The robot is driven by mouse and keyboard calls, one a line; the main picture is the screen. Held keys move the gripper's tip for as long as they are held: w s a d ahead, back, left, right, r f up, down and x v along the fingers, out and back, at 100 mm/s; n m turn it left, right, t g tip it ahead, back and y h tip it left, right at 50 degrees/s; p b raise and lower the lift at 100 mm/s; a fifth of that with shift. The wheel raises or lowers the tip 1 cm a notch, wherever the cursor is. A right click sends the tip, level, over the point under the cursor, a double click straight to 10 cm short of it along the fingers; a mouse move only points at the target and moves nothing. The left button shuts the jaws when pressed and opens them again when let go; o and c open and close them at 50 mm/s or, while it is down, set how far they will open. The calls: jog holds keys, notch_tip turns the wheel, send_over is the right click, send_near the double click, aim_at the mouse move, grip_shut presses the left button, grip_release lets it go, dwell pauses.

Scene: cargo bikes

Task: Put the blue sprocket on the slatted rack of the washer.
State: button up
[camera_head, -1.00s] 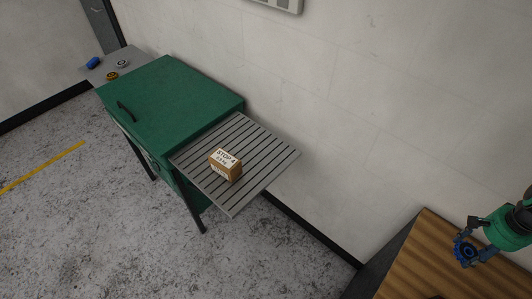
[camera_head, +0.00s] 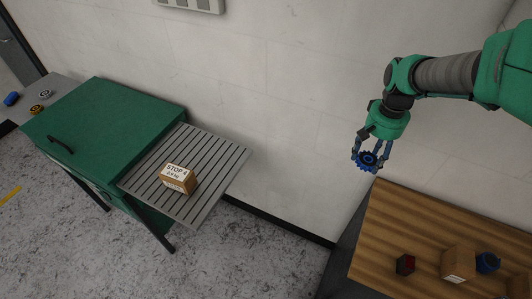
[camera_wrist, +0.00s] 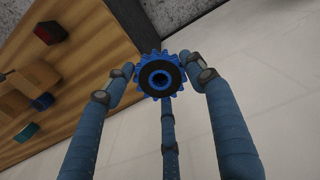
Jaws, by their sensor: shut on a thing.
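My gripper (camera_head: 371,155) is shut on the blue sprocket (camera_head: 367,161), a toothed ring with a dark hub. It holds the sprocket in the air near the wooden bench's far left corner. In the wrist view the sprocket (camera_wrist: 160,76) sits between the fingertips, facing the camera. The slatted rack (camera_head: 215,165) sticks out from the right side of the green washer (camera_head: 105,120), to the left of my gripper and apart from it. A cardboard box labelled STOP 4 (camera_head: 178,179) stands on the middle of the rack.
The wooden bench (camera_head: 400,215) carries a dark red-faced block (camera_head: 405,264), a cardboard box (camera_head: 457,264) and a blue round part (camera_head: 487,262). A grey side table with small parts stands beyond the washer. Bare slats show around the labelled box. The wall runs behind.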

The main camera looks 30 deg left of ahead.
jog(key=s+a+r+n, duration=0.1)
jog(key=a+r+n, duration=0.25)
jog(key=a, duration=0.65)
jog(key=s+a+r+n, duration=0.2)
jog(key=a+r, duration=0.2)
jog(key=a, duration=0.6)
jog(key=s+a+r+n, duration=0.1)
jog(key=a+r+n, duration=0.2)
jog(key=a, duration=0.7)
jog(key=shift+s+a+f+n, duration=1.8)
jog(key=shift+a+f+n, duration=0.6)
jog(key=shift+f+n, duration=1.65)
jog(key=shift+s+a+f+n, duration=1.8)
jog(key=shift+a+f+n, duration=0.9)
jog(key=shift+f, duration=2.4)
jog(key=shift+s+a+f+n, duration=2)
jog(key=shift+f+n, duration=1.7)
jog(key=shift+f, duration=0.85)
jog(key=shift+w+a, duration=0.2)
jog(key=shift+w, duration=0.05)
